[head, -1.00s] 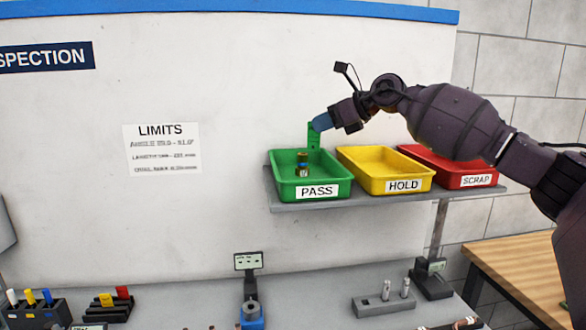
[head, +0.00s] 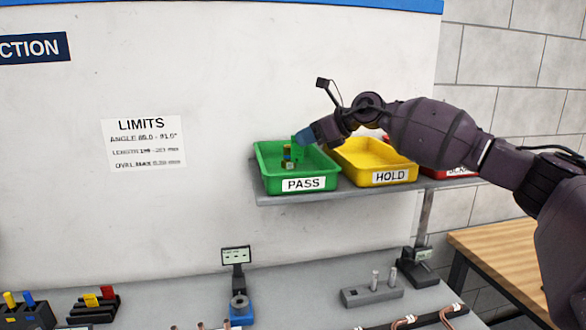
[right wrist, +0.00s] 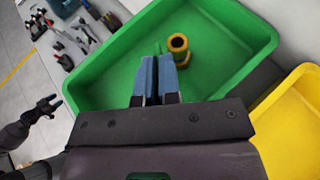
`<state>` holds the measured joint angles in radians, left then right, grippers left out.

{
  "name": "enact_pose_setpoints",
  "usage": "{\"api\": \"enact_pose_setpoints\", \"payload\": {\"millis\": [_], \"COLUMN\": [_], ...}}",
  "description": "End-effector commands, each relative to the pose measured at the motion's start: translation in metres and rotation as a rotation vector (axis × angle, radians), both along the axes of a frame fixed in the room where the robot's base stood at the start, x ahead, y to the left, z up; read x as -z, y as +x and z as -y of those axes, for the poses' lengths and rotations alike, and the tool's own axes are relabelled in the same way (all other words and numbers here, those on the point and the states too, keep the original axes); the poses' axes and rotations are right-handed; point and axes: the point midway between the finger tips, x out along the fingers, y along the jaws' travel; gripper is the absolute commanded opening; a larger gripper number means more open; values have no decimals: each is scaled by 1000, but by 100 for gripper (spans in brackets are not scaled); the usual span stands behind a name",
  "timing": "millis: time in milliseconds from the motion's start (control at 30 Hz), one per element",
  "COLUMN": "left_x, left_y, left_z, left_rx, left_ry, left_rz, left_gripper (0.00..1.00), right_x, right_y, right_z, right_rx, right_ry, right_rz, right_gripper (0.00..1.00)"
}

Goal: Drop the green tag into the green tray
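The green tray (head: 262,178), labelled PASS, sits at the left end of a grey shelf. It fills much of the right wrist view (right wrist: 100,85). My right gripper (head: 305,137) is low over the tray, its blue fingers close together on the green tag (head: 298,150). The tag hangs below the fingertips, inside the tray's outline in the head view. In the right wrist view the fingers (right wrist: 155,75) point into the tray and mostly hide the tag. My left gripper (right wrist: 42,108) shows small at that view's left edge; its opening is unclear.
A brass-coloured fitting (right wrist: 179,45) stands in the green tray beside the fingers. The yellow HOLD tray (head: 365,165) is close on the right; my arm partly hides the red tray (head: 452,171). The bench below holds a gauge (head: 237,285) and copper tubes (head: 403,322).

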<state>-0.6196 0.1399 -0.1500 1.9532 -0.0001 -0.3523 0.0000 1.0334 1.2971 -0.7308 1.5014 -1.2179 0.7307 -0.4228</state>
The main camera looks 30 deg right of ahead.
Motion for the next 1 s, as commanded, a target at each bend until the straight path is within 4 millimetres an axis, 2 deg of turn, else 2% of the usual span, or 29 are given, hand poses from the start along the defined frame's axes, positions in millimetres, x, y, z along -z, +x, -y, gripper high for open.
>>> {"api": "enact_pose_setpoints", "payload": {"millis": [267, 300, 467, 767, 1000], "left_x": [-1, -1, -1, -1, 6], "left_y": [1, 2, 2, 2, 3], "left_z": [0, 0, 0, 0, 0], "left_rx": [0, 0, 0, 0, 1], "left_ry": [0, 0, 0, 0, 0], "left_rz": [3, 3, 4, 4, 10], "left_gripper": [58, 58, 58, 58, 58], "right_x": [1, 1, 1, 0, -10], "right_y": [0, 0, 0, -1, -20], "right_z": [0, 0, 0, 1, 17], "right_rx": [0, 0, 0, 0, 3], "right_ry": [0, 0, 0, 0, -1], "right_rz": [0, 0, 0, 0, 2], "right_gripper": [0, 10, 34, 34, 34]}}
